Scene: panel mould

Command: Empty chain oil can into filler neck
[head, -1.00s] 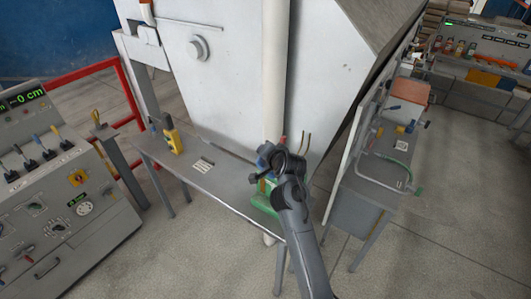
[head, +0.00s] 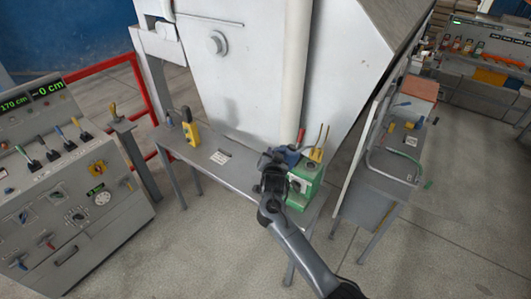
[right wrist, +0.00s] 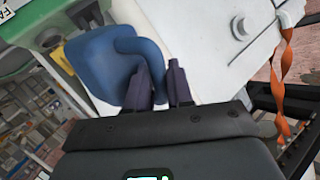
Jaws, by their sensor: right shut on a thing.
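My right gripper (head: 277,165) is shut on the blue can (head: 290,154), just left of and above the green unit (head: 307,188) at the right end of the bench. In the right wrist view, the blue can (right wrist: 104,62) is tilted and its curved handle runs to my fingers (right wrist: 164,82). Beyond it is the green body (right wrist: 35,22) with a round dark-and-white fitting (right wrist: 48,39), which may be the filler neck. The can's spout and any oil flow cannot be made out. My left gripper is not in view.
A grey bench (head: 240,178) carries a yellow handheld device (head: 190,130). A large white machine housing (head: 250,75) rises behind it. A control console (head: 75,185) stands left by a red rail (head: 140,105). A second bench (head: 385,185) is at right.

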